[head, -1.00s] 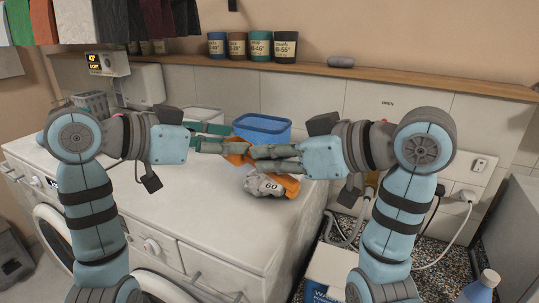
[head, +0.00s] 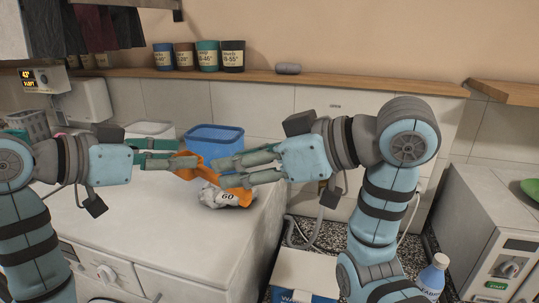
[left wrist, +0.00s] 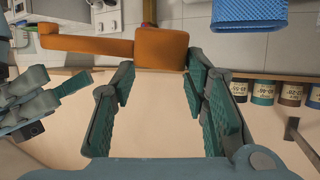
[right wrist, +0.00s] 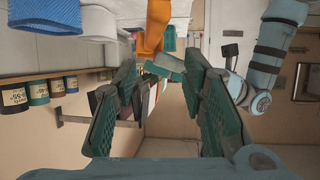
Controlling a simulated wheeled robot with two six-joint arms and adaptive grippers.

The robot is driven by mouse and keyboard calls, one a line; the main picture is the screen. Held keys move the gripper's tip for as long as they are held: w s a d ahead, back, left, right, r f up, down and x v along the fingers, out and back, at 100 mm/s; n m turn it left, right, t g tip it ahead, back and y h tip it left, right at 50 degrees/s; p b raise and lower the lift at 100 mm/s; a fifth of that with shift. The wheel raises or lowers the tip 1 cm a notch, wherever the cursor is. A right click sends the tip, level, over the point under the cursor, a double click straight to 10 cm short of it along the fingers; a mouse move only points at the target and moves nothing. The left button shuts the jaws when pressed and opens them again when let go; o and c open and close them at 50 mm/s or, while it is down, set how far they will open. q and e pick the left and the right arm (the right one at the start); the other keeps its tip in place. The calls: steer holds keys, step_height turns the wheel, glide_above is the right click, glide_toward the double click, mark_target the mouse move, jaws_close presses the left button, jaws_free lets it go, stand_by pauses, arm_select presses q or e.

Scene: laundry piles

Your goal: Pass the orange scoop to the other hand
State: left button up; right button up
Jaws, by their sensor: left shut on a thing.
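The orange scoop (head: 189,166) is held by my left gripper (head: 176,154) above the washer top. Its wide end is between the left fingertips and its handle extends right. In the left wrist view the scoop's wide end (left wrist: 161,49) sits at the fingertips, with the handle pointing left. My right gripper (head: 232,172) is open, its two fingers spread near the handle and partly hiding it. In the right wrist view the orange scoop (right wrist: 155,24) shows just beyond the open fingertips; I cannot tell whether they touch it.
A blue basket (head: 214,138) stands behind the grippers. A crumpled white item with dark lettering (head: 226,196) lies on the white machine top (head: 130,225) below the scoop. Labelled tubs (head: 207,56) line the wooden shelf (head: 340,82).

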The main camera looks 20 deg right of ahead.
arm_select(q)
steer(key=shift+s+d, duration=0.15)
steer(key=shift+d, duration=0.05)
steer(key=shift+c, duration=0.6)
steer(key=n+t+y, duration=0.1)
steer(key=n+t, duration=0.1)
steer(key=shift+a+n+y, duration=0.1)
steer(key=shift+n+y, duration=0.2)
steer(key=shift+y, duration=0.1)
steer(key=shift+n+t+y, duration=0.8)
steer(key=shift+y, duration=0.1)
steer(key=s+a+f+m+g+h, duration=0.2)
steer(key=s+f+m+g+h, duration=0.4)
steer(key=s+f+m+g, duration=0.85)
steer(key=shift+s+a+r+n+t, duration=0.2)
steer(key=shift+s+a+n+t, duration=0.35)
steer(key=shift+n+t, duration=0.45)
steer(key=shift+s+a+r+n+t, duration=0.2)
steer(key=shift+s+a+n+t, duration=0.4)
steer(key=shift+n+t, duration=0.4)
steer(key=shift+s+a+r+n+t, duration=0.2)
steer(key=shift+s+a+n+t, duration=0.35)
steer(key=shift+n+t, duration=0.4)
arm_select(e)
steer(key=v, duration=0.7)
steer(key=shift+d, duration=0.3)
